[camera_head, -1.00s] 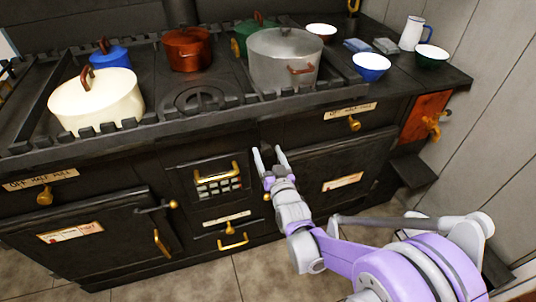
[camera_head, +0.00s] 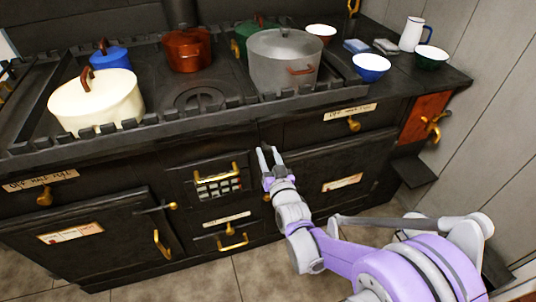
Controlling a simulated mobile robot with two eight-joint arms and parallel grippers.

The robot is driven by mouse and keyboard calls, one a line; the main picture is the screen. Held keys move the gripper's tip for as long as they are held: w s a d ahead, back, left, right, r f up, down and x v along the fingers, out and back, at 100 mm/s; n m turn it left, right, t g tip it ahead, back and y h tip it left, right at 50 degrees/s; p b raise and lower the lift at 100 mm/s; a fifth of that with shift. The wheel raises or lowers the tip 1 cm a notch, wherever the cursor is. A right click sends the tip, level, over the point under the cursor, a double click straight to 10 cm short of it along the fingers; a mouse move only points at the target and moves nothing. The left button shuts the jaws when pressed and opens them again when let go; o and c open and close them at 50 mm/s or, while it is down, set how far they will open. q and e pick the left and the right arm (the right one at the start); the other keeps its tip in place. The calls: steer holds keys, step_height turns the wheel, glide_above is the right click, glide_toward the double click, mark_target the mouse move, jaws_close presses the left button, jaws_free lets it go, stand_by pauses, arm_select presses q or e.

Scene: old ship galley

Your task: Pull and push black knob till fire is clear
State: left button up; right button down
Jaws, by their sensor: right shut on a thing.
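My right gripper (camera_head: 269,155) is at the front of the black stove (camera_head: 230,135), just right of the barred firebox window (camera_head: 218,185). Its two pale fingers point up and away and are close together, shut on the black knob. The knob is small and dark against the dark stove front, so its shape is hard to make out. The firebox window has brass bars with pale panes behind them; no clear flame shows there. My left gripper is not in view.
A cream pot (camera_head: 97,100), a copper-red pot (camera_head: 186,48) and a grey pot (camera_head: 284,62) stand on the stove top. A brass tap (camera_head: 433,125) sticks out at right. Bowls and a white jug (camera_head: 413,34) stand on the right side.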

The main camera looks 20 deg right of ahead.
stand_by(0.9)
steer(key=s, duration=0.6)
steer(key=shift+s+d, duration=0.15)
steer(key=shift+s, duration=0.25)
steer(key=shift+c, duration=2.1)
jaws_free()
steer(key=s+p, duration=0.1)
steer(key=s, duration=0.9)
steer(key=shift+s, duration=0.4)
steer(key=shift+c, duration=0.3)
